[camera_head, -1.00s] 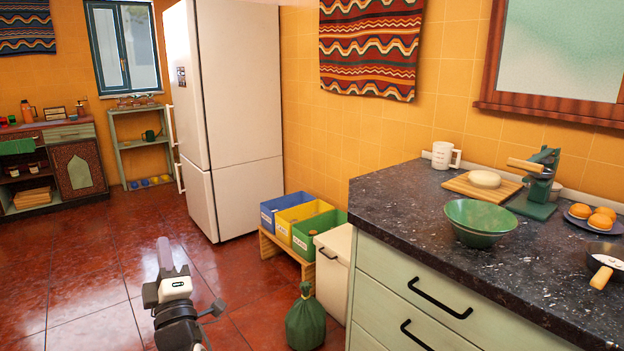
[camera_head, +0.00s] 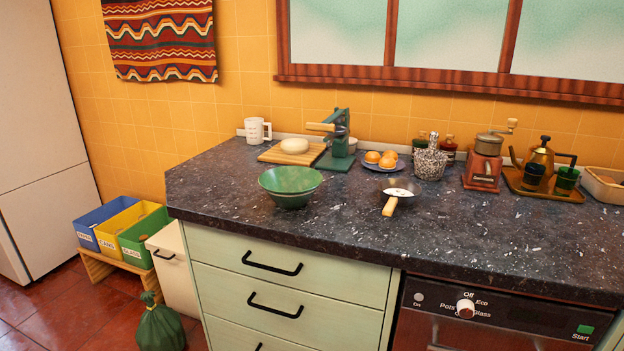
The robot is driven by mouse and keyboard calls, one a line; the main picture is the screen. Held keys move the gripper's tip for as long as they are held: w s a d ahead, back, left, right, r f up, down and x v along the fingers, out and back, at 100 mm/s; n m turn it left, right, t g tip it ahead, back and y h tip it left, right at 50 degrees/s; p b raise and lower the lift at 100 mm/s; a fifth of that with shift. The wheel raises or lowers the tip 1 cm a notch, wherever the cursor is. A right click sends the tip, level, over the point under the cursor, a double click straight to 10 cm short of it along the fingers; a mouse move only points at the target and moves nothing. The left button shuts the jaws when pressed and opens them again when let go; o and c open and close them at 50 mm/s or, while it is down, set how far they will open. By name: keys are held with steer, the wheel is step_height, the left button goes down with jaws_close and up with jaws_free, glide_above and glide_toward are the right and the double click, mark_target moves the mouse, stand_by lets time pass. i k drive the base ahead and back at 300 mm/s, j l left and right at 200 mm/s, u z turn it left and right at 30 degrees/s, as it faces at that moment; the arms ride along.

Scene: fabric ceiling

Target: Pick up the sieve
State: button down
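What looks like the sieve (camera_head: 402,187) lies on the dark speckled counter in the head view, right of centre. It is a small round dark pan shape with a pale inside, and its short wooden handle (camera_head: 390,206) points toward the counter's front edge. It is too small to tell whether its bottom is mesh. My gripper is out of the frame, so its state is hidden.
A green bowl (camera_head: 290,195) stands left of the sieve. Behind it are a plate of orange buns (camera_head: 380,168), a green press (camera_head: 338,142) and a cutting board (camera_head: 270,153). A red grinder (camera_head: 483,168) stands to the right. The counter's front right stretch is clear.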

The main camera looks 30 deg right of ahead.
mark_target(399, 192)
steer(key=z, duration=1.3)
